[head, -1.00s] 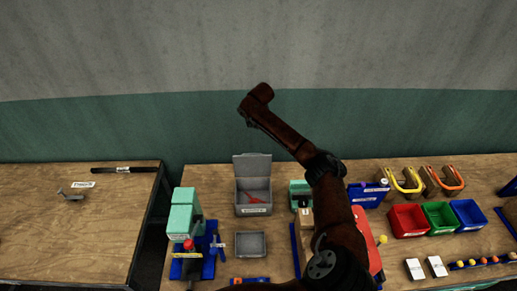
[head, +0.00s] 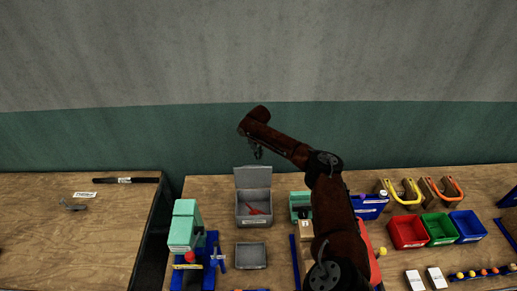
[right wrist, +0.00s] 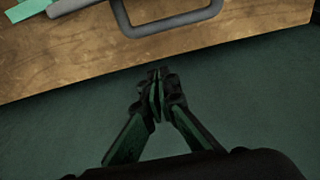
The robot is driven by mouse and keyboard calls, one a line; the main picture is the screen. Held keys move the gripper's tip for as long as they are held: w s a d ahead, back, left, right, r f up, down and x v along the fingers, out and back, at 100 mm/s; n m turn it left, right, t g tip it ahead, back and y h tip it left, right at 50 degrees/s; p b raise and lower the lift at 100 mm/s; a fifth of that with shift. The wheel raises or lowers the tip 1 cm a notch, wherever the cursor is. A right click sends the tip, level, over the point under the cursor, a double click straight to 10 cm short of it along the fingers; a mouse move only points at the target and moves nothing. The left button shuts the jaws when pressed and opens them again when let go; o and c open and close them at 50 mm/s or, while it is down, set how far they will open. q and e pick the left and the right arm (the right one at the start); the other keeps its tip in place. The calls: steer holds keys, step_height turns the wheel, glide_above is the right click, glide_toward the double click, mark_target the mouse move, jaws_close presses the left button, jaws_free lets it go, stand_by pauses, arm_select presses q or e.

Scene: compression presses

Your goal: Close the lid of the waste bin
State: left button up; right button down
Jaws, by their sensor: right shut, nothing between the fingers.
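The waste bin is the small grey box (head: 254,218) at the back edge of the middle table. Its lid (head: 253,178) stands upright and open at the back, and a red item lies inside. My right gripper (head: 257,154) is above and behind the lid in the head view, apart from it. In the right wrist view the fingers (right wrist: 157,88) are shut and empty, pointing towards the table's back edge. A grey rounded outline (right wrist: 165,25), probably the bin or its lid, lies beyond the fingertips. My left gripper is not in view.
A green and blue press (head: 186,235) stands left of the bin, and a grey tray (head: 251,255) lies in front. A green device (head: 299,204) is close on the right. Red (head: 408,231), green and blue bins stand farther right. The wall is behind.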

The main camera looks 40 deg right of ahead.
mark_target(253, 174)
steer(key=s+a+p, duration=0.2)
steer(key=s, duration=0.1)
steer(key=shift+a+r, duration=0.1)
steer(key=shift+a, duration=0.2)
steer(key=shift+w, duration=0.1)
